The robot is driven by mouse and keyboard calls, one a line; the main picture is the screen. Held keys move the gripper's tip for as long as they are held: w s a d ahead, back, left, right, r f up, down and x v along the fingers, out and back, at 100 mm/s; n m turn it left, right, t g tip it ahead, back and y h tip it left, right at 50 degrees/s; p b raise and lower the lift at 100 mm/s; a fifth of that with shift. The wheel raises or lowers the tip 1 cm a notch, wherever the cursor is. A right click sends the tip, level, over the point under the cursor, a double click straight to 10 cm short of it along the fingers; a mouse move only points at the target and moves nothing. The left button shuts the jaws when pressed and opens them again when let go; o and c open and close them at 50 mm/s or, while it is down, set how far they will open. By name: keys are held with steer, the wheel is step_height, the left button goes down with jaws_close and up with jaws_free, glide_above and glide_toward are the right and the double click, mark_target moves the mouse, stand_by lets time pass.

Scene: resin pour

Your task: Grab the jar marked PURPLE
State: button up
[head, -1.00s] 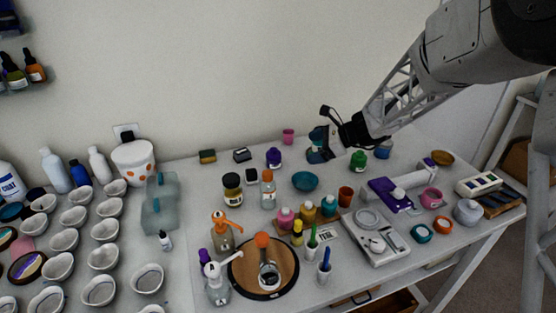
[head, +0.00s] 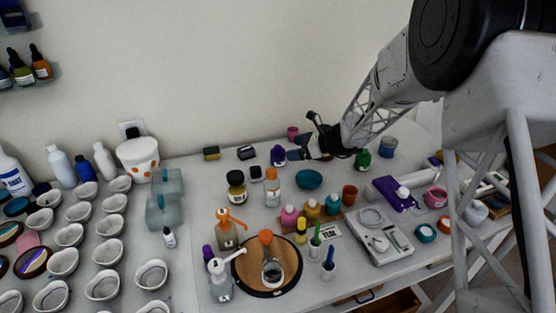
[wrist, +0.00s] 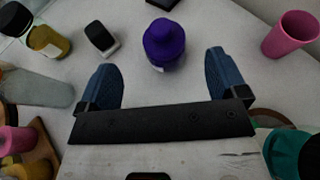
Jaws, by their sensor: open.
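A small purple jar (head: 278,155) stands upright at the back of the table, near the wall. In the wrist view the purple jar (wrist: 165,43) is at the top middle, with a pale label partly showing low on its side; I cannot read it. My gripper (head: 297,154) is just right of the jar in the head view. In the wrist view my gripper (wrist: 164,78) is open, its two blue fingers apart and empty. The jar stands beyond the fingertips, roughly centred between them, and does not appear to be touched.
A small dark white-based block (wrist: 101,39) stands left of the jar, and a pink cup (wrist: 290,34) stands to the right. The wall is close behind.

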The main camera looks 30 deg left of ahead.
mark_target(282, 150)
steer(key=shift+x, duration=1.15)
steer(key=shift+x, duration=2.6)
steer(key=shift+w+f, duration=0.1)
steer(key=shift+w, duration=0.05)
steer(key=c, duration=1.1)
steer(key=shift+r, duration=5.05)
